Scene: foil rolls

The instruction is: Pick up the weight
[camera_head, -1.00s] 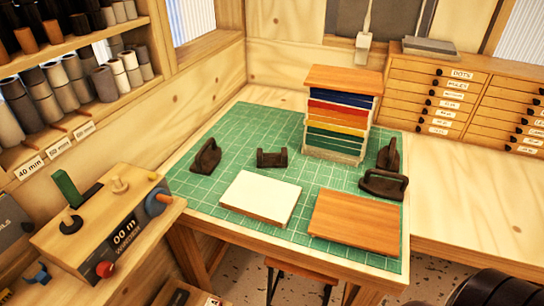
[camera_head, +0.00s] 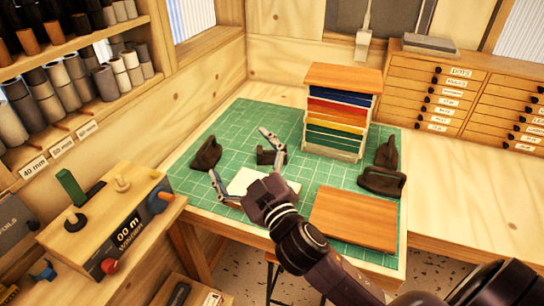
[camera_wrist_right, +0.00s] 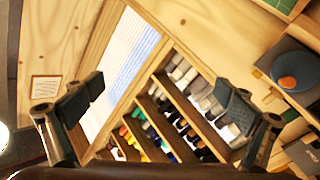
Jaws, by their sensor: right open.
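Several dark weights with handles rest on the green cutting mat (camera_head: 225,130). One weight (camera_head: 206,154) stands at the left. Another weight (camera_head: 264,157) is near the middle, partly hidden behind a finger of my right gripper. Two more stand at the right, a rear weight (camera_head: 387,152) and a front weight (camera_head: 381,181). My right gripper (camera_head: 240,153) is open and empty over the mat, its fingers spread between the left and middle weights. In the right wrist view, both fingers of the gripper (camera_wrist_right: 162,98) show wide apart with nothing between. My left gripper is not in view.
A white block (camera_head: 240,184), largely covered by my gripper, and a brown board (camera_head: 354,218) lie at the mat's front. A rack of coloured sheets (camera_head: 337,120) stands behind. A wooden device with knobs (camera_head: 105,222) is at the left, drawers (camera_head: 440,85) at the back right.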

